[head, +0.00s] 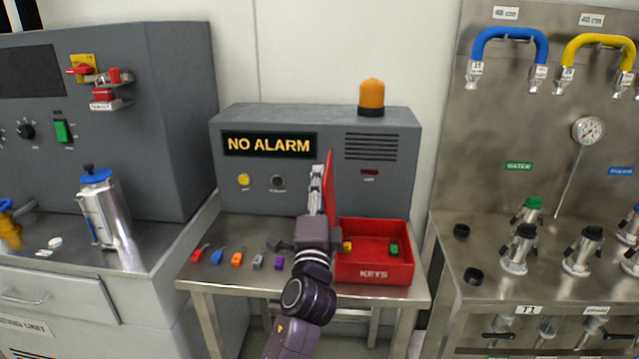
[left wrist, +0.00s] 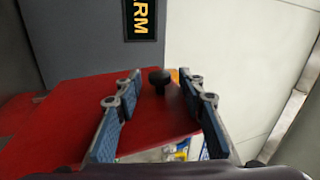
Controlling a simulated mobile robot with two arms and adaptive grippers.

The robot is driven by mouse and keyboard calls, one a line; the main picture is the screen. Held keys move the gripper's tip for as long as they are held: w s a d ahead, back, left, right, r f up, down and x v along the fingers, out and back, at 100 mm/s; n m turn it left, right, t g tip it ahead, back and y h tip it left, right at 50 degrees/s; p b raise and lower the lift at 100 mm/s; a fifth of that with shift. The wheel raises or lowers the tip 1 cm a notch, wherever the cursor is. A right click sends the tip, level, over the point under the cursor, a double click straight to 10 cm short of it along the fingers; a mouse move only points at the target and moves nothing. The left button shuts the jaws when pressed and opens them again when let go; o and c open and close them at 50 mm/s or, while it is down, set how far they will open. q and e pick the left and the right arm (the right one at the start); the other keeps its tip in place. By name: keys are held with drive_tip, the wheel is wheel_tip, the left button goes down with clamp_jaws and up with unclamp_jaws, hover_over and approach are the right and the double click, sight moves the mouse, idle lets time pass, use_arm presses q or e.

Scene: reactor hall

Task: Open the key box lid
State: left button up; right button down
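The red key box (head: 372,272), marked KEYS, stands on the steel table with its inside showing. Its red lid (head: 329,190) stands roughly upright at the box's left side, seen nearly edge-on. My left gripper (head: 317,178) is beside the lid, on its left. In the left wrist view the lid (left wrist: 75,115) fills the left and middle. A black knob (left wrist: 159,78) on the lid lies between the open fingertips of my left gripper (left wrist: 160,82). I cannot tell whether the fingers touch it. My right gripper is not in view.
A yellow key tag (head: 347,246) and a green key tag (head: 394,248) are in the box. Several coloured key tags (head: 237,259) lie on the table to the left. The alarm cabinet (head: 400,190) stands close behind. A valve bench (head: 455,295) is at right.

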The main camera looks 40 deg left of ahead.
use_arm(q)
drive_tip(key=v, duration=0.6)
drive_tip(key=shift+s, duration=0.25)
drive_tip(key=shift+d+f, duration=0.15)
